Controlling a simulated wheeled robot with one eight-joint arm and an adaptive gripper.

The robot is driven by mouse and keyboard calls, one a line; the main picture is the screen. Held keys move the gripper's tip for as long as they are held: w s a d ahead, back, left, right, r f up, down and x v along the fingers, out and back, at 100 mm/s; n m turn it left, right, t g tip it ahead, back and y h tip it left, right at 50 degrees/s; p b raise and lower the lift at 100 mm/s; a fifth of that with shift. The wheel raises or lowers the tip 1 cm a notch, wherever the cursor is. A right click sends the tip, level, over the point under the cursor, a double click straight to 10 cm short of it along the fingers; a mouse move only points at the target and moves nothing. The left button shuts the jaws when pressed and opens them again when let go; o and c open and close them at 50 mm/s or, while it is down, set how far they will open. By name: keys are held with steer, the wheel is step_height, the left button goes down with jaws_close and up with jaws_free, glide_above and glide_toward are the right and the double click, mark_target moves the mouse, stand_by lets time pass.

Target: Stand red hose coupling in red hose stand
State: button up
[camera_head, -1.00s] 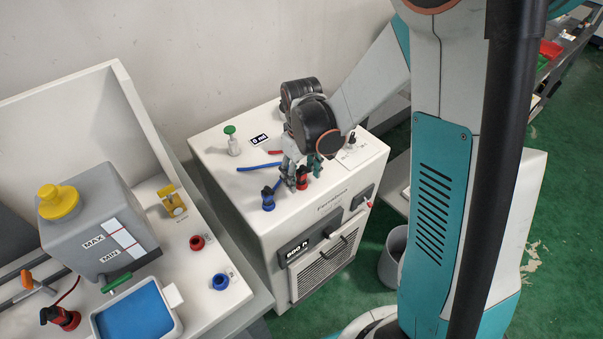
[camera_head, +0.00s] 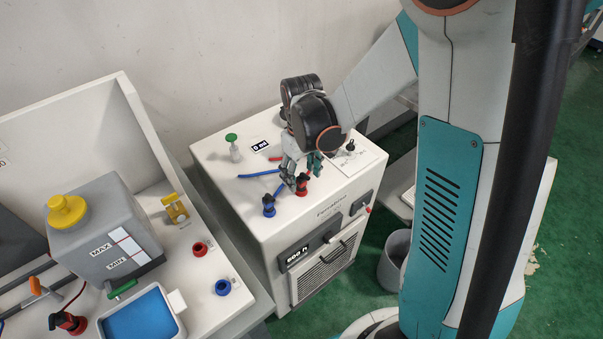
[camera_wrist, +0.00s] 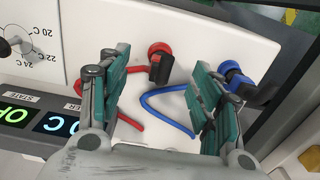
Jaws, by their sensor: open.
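A red hose coupling (camera_head: 302,184) with a black part stands on top of the white machine. In the wrist view the red coupling (camera_wrist: 158,62) shows between the teal finger pads, with its red hose running beside it. My gripper (camera_head: 295,176) is open just above and behind the coupling in the head view; the fingers are apart on both sides in the wrist view (camera_wrist: 160,75). I cannot tell whether a pad touches it. A red ring-shaped holder (camera_head: 200,249), which looks like the red hose stand, sits empty on the left bench.
A blue coupling (camera_head: 269,205) stands close to the red one; it also shows in the wrist view (camera_wrist: 235,80). A blue ring holder (camera_head: 222,287), grey tank (camera_head: 100,235) and blue-filled tray (camera_head: 172,300) occupy the bench. Another red-and-black coupling (camera_head: 67,323) is at lower left.

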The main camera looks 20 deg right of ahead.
steer(key=shift+r+p, duration=0.8)
steer(key=shift+r, duration=0.5)
steer(key=shift+r, duration=0.1)
steer(key=shift+s+r, duration=0.1)
steer(key=shift+r, duration=0.2)
steer(key=s+r+m+t, duration=0.3)
steer(key=s+r+t, duration=0.4)
steer(key=s+r, duration=0.7)
steer(key=shift+s+r+m, duration=0.3)
steer(key=shift+s+r, duration=0.05)
steer(key=shift+r, duration=0.6)
